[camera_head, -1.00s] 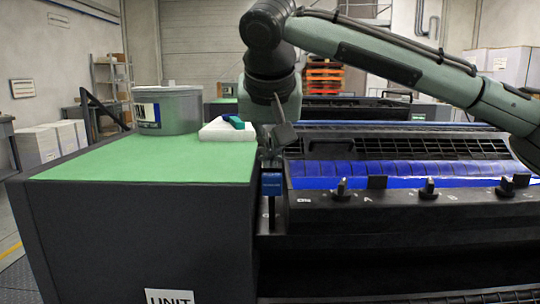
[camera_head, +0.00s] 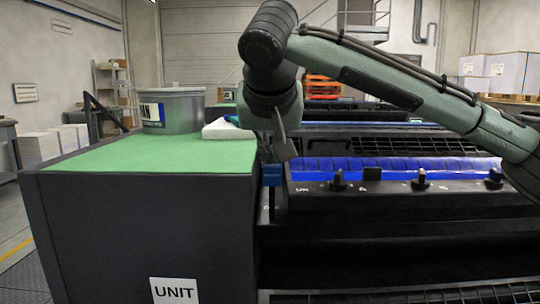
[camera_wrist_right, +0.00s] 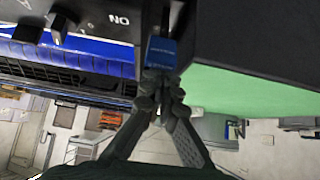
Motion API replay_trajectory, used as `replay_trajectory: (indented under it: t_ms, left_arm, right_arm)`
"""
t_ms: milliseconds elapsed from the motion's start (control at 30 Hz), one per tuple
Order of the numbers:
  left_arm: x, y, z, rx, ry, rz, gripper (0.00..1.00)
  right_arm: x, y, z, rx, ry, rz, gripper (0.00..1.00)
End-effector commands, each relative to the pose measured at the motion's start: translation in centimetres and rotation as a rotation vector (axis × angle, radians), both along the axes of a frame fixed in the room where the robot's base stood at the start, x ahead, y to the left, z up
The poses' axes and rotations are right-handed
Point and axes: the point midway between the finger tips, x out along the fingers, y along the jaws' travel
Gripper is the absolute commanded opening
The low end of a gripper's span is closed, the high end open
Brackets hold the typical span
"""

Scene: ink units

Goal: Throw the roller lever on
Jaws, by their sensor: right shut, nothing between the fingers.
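The roller lever has a blue handle (camera_head: 271,175) on a dark stem, in the gap between the green-topped cabinet and the press. In the right wrist view, the blue handle (camera_wrist_right: 162,52) is right at the fingertips. My right gripper (camera_head: 283,150) points down just above the handle in the head view. The right wrist view shows its fingers (camera_wrist_right: 160,85) closed together with nothing between them, touching or almost touching the handle; I cannot tell which. An upside-down "ON" mark (camera_wrist_right: 119,19) is on the black panel beside the lever. My left gripper is out of view.
The green-topped cabinet (camera_head: 120,158) stands left of the lever, carrying a grey ink tub (camera_head: 172,110) and a white pad (camera_head: 222,131). Several black knobs, one of them here (camera_head: 338,181), line the press panel to the right, before a blue roller (camera_head: 400,168).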

Motion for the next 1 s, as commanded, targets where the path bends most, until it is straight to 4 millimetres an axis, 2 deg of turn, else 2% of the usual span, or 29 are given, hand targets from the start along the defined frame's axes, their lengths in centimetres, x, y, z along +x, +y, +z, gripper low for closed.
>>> replay_trajectory:
  t_ms: [33, 267, 367, 800, 1000]
  left_arm:
    - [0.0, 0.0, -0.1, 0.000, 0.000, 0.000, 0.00]
    - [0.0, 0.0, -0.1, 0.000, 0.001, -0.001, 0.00]
    - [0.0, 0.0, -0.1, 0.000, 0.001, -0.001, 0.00]
    - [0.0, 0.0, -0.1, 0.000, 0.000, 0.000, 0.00]
    - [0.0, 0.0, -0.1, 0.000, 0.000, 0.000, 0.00]
  right_arm:
    - [-0.4, 0.1, -0.6, -0.009, 0.016, 0.006, 0.00]
    - [-0.7, 0.2, -0.3, -0.011, 0.016, 0.007, 0.00]
    - [-1.6, 0.3, 0.7, -0.010, 0.013, 0.010, 0.00]
    - [-7.2, 0.1, 7.3, -0.003, 0.001, 0.003, 0.00]
    - [-8.2, 0.1, 8.4, -0.002, 0.001, 0.001, 0.00]
